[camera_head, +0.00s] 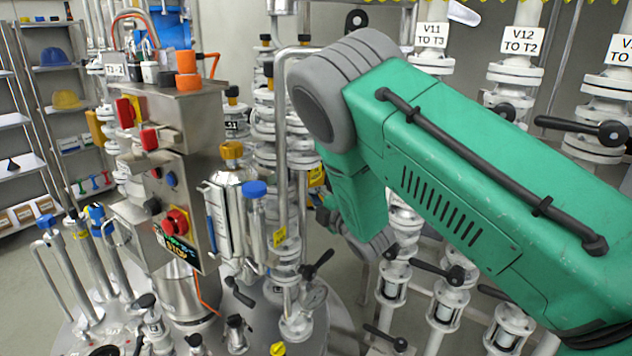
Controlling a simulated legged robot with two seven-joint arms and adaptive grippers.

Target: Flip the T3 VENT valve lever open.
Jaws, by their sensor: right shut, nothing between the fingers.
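My right arm (480,190) comes in from the right, large and green, and bends down at its grey elbow. My right gripper (328,214) shows only as a small dark part past the forearm, mostly hidden by it. It is shut and empty. My left gripper is out of view. I can read no T3 VENT label, so I cannot tell which lever is that one. A black valve lever (318,266) sits on the pipework just below my right gripper, apart from it. Another black lever (240,292) sits lower left.
A steel control box (165,150) with a red knob and a display stands left of centre. Valves with black handles and tags such as V11 TO T2 (431,36) and V12 TO T2 (522,40) line the right. Shelves (60,110) stand at far left.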

